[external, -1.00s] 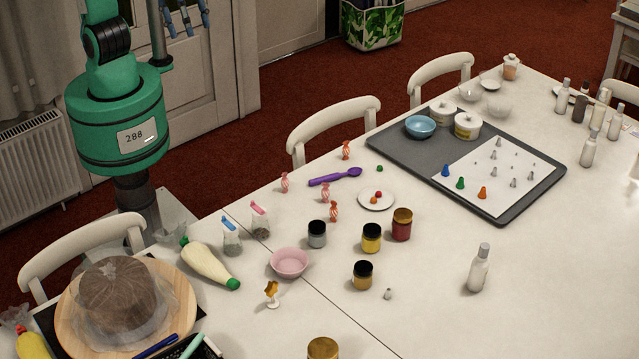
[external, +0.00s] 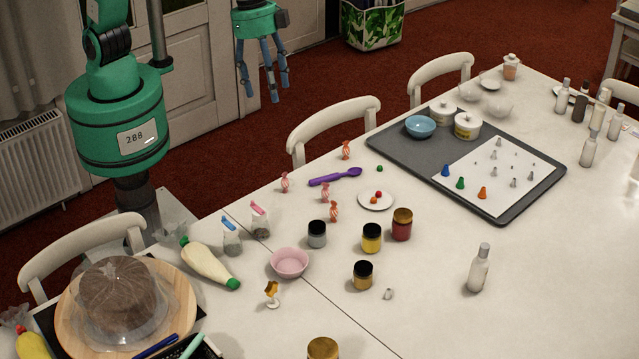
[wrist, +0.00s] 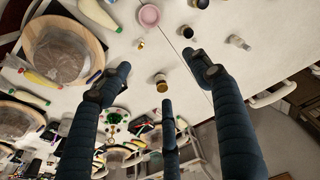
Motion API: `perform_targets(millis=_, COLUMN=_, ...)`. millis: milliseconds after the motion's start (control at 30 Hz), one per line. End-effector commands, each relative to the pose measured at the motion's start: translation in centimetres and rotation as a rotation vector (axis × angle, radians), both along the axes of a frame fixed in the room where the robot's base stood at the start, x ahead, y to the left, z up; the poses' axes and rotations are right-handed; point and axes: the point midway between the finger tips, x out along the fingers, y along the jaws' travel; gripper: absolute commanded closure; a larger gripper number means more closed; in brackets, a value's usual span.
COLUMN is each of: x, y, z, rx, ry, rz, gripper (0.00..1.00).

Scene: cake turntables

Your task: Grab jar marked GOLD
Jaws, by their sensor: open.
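Several small jars stand on the white table; their labels are too small to read, so I cannot tell which is marked GOLD. In the external view there is a brownish-gold jar with a black lid (external: 362,277), a yellow jar (external: 371,240), a dark red jar (external: 402,226) and a grey jar (external: 317,236). A gold-lidded jar (external: 323,348) is cut off at the bottom edge; it seems to show in the wrist view (wrist: 161,86) between my fingers, well beyond them. My gripper (external: 268,94) is open and empty, raised beyond the table's far edge, fingers pointing down.
A dark tray (external: 390,150) lies behind. Chairs line the far edge. The front right tabletop is clear.

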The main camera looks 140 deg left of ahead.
Motion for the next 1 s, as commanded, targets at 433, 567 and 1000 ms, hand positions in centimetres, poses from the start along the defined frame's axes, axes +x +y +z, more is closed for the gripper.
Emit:
perform_targets(millis=433, x=8.9, y=3.4, z=-9.2, rx=-0.008, ry=0.066, rz=0.027, gripper=0.37)
perform_targets(millis=567, x=11.1, y=4.4, z=-12.3, rx=-0.012, ry=0.084, rz=0.033, gripper=0.37)
perform_targets(millis=1000, x=17.0, y=7.9, z=-24.0, rx=-0.022, ry=0.147, rz=0.059, gripper=0.37)
